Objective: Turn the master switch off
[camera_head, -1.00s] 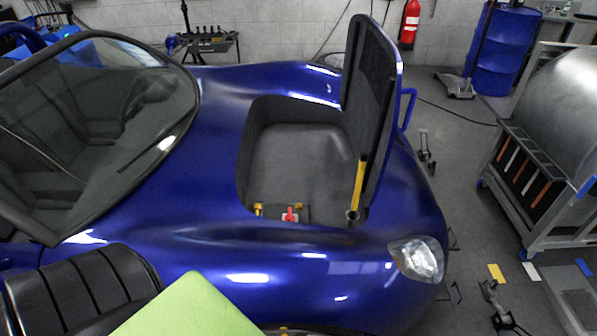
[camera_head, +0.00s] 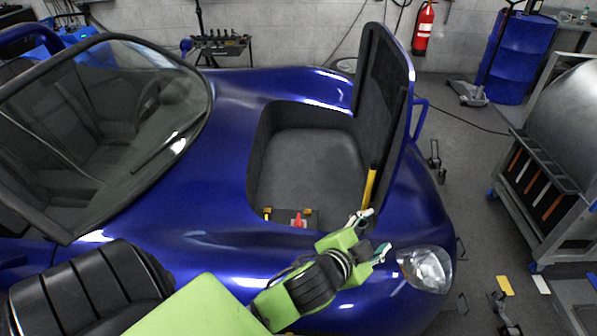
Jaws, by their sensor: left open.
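The master switch (camera_head: 299,220) is a small red key-like handle at the near edge of the open front compartment (camera_head: 310,165) of a blue car (camera_head: 190,190). Small yellow pieces sit on either side of it. My left gripper (camera_head: 375,232) is open and empty over the car's front fender, to the right of the switch and between the compartment's near right corner and the headlight. Its fingertips are apart from the switch. My right gripper is not in view.
The raised lid (camera_head: 384,100) stands upright at the compartment's right side, with a yellow strut (camera_head: 370,187) near its base. The headlight (camera_head: 425,268) is right of my gripper. A metal cart (camera_head: 545,170) stands at the right.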

